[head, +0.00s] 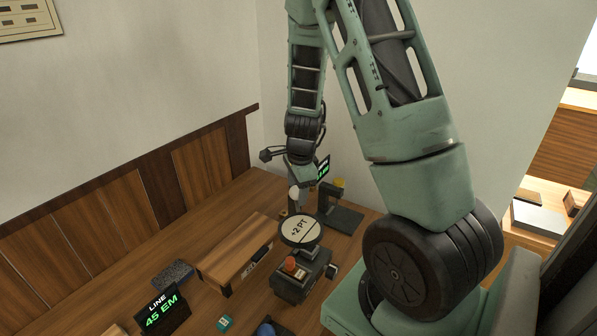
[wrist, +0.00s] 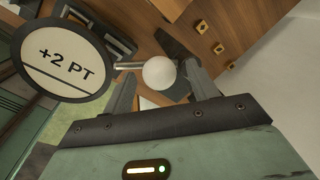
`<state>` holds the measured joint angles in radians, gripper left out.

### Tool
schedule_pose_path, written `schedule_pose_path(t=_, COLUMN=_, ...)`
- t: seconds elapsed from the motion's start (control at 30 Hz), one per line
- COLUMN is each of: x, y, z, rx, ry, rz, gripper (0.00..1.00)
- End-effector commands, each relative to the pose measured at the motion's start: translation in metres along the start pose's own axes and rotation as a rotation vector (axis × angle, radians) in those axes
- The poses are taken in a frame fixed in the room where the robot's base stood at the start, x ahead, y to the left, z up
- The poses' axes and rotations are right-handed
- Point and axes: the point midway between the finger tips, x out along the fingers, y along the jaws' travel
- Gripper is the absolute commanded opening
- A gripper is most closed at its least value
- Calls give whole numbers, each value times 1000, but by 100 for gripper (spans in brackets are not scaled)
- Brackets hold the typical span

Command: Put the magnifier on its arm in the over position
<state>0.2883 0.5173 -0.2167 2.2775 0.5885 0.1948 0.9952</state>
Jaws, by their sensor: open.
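The magnifier (head: 300,231) is a round, pale disc with a dark rim, marked "+2 PT". In the head view it appears above the far end of a dark grey device (head: 291,288) with an orange knob. The magnifier is large at the upper left of the wrist view (wrist: 64,60). A short metal rod (wrist: 130,66) runs from its rim to a white ball (wrist: 159,72). My gripper (wrist: 160,88) is open, and the ball shows between its two fingers. I cannot tell whether either finger touches it. The foot of the magnifier's arm is hidden.
A wooden block (head: 236,247) lies left of the device on the bench. A "LINE 45 EM" display (head: 163,311) and a dark grey block (head: 173,274) stand farther left. A dark stand (head: 342,216) is behind right. A teal item (head: 224,323) lies near the front.

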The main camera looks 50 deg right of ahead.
Motion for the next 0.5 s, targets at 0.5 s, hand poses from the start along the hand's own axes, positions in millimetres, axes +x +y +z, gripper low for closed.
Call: schedule_pose_path(t=0.5, x=-110, y=-2, z=2, rx=-5, ry=-3, rz=-7, gripper=59)
